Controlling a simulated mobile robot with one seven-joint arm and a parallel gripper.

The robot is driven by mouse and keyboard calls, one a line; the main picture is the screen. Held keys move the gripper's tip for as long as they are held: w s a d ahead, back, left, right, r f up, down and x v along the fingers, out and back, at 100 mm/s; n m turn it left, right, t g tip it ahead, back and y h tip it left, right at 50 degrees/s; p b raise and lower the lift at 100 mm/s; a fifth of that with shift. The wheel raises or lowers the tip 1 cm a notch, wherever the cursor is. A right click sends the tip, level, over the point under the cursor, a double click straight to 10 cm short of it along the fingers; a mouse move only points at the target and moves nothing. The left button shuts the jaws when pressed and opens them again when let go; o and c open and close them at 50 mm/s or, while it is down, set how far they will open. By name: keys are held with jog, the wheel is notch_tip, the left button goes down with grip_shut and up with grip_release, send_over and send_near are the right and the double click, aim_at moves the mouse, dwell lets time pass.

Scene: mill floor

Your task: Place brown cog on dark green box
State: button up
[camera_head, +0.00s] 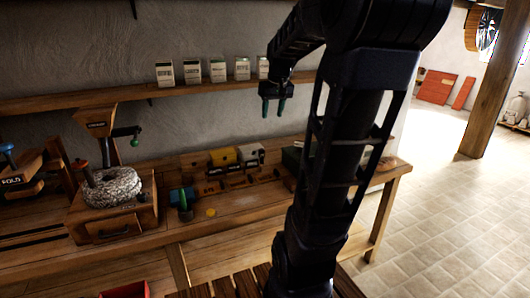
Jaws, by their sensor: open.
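My gripper (273,107) hangs in the air above the back of the workbench, just below the wall shelf. Its two teal-tipped fingers point down, apart and empty. A dark box (291,158), which looks dark green, stands on the bench at the right, partly hidden behind my arm. I cannot pick out the brown cog for certain. Small brown pieces lie on the bench among the blocks, too small and dim to tell apart.
A stone mill (110,188) on a wooden drawer base stands at the left of the workbench (210,228). Yellow and white boxes (224,156) stand at the back. A green-and-blue item (184,199) and yellow disc (211,212) lie in front. Small cartons (217,71) line the shelf.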

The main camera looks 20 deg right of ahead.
jog(key=s+a+f, duration=0.3)
jog(key=s+a, duration=0.2)
jog(key=s, duration=0.3)
jog(key=s+a+f+t, duration=0.1)
jog(key=s+a+f, duration=0.2)
jog(key=s, duration=0.6)
jog(key=shift+s+a+f, duration=0.15)
jog(key=shift+s+a, duration=0.15)
jog(key=shift+a, duration=0.9)
